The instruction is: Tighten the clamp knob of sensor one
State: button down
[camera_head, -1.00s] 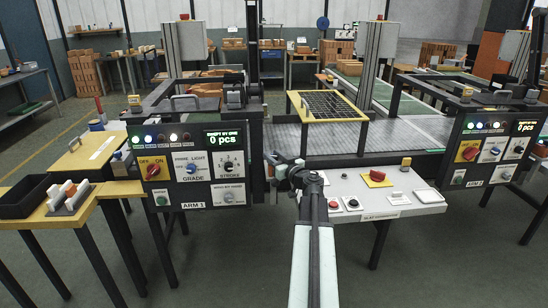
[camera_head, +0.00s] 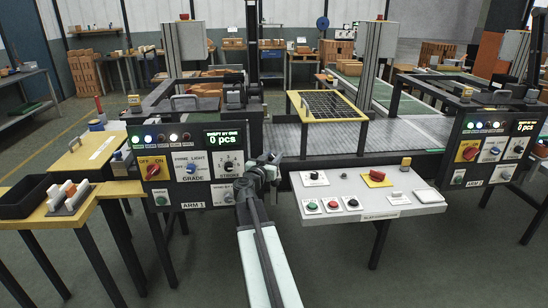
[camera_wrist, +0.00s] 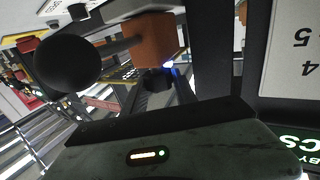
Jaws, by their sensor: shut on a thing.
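My gripper (camera_head: 264,170) is in front of the gap between the ARM 1 panel (camera_head: 172,168) and the white slat conveyor panel (camera_head: 350,190). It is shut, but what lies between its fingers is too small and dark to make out. In the wrist view, a round black knob (camera_wrist: 67,63) stands out on a rod from an orange-brown block (camera_wrist: 153,40); I cannot tell whether this is the clamp knob of sensor one.
The ARM 1 display (camera_head: 226,139) reads 0 pcs; it appears upside down in the wrist view (camera_wrist: 295,145). A yellow-framed grille (camera_head: 328,106) lies over the conveyor behind. The ARM 2 panel (camera_head: 487,150) stands right, a yellow table with a black tray (camera_head: 24,196) left.

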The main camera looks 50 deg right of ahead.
jog(key=m+g, duration=0.1)
jog(key=g, duration=0.1)
jog(key=m+g+h, duration=0.1)
jog(key=m+g, duration=0.1)
jog(key=g, duration=0.1)
jog(key=shift+w+d+m+g, duration=0.1)
jog(key=shift+w+m+g, duration=0.15)
jog(key=shift+m+g, duration=0.05)
jog(key=shift+s+m+g, duration=0.2)
jog(key=shift+m+g, duration=1.5)
jog(key=shift+g, duration=0.9)
jog(key=shift+s+r+g, duration=0.1)
jog(key=shift+g, duration=0.2)
jog(key=c, duration=1)
grip_release()
jog(key=v, duration=0.8)
